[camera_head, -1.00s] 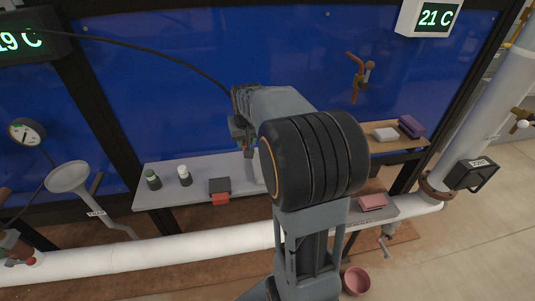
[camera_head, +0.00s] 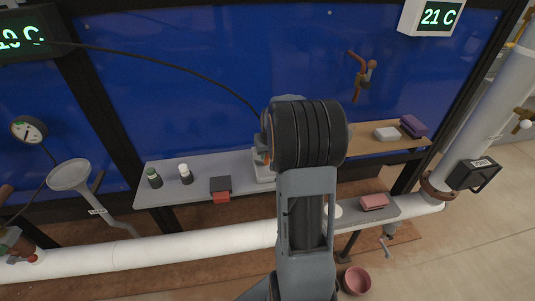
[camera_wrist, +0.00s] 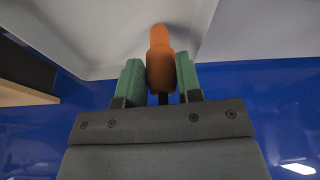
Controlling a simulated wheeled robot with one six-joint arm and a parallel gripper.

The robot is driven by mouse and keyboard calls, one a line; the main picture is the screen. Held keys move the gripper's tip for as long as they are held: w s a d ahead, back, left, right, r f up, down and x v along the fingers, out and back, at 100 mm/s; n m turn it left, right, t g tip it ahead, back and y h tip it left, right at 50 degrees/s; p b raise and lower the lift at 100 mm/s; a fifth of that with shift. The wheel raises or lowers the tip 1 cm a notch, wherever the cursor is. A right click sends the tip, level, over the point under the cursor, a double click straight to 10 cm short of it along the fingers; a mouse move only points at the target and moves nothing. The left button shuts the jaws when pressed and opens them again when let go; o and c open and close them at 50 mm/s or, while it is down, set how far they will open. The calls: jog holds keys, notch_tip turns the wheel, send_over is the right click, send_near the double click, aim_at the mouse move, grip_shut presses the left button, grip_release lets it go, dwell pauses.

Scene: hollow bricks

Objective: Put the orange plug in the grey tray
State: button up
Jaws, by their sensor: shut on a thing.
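The orange plug (camera_wrist: 160,42) is between the two green fingertips of my gripper (camera_wrist: 160,78) in the wrist view. The gripper is shut on it, and the plug's rounded end sticks out past the fingertips. The pale grey tray (camera_wrist: 92,30) fills the top of the wrist view, with its walls and inner surface around the plug's end. I cannot tell whether the plug touches it. In the head view my arm hides most of the gripper, and a pale edge that may be the tray (camera_head: 264,175) shows just left of the arm.
On the grey shelf (camera_head: 207,189) stand a green-capped bottle (camera_head: 153,178), a white-capped bottle (camera_head: 185,174) and a dark box over a red one (camera_head: 220,187). A white block (camera_head: 387,134) and purple blocks (camera_head: 413,126) lie on the wooden shelf at right. A pink block (camera_head: 374,202) lies lower.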

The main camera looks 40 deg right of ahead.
jog(key=shift+f, duration=0.2)
jog(key=shift+f, duration=0.2)
jog(key=o, duration=0.9)
jog(key=shift+r, duration=0.1)
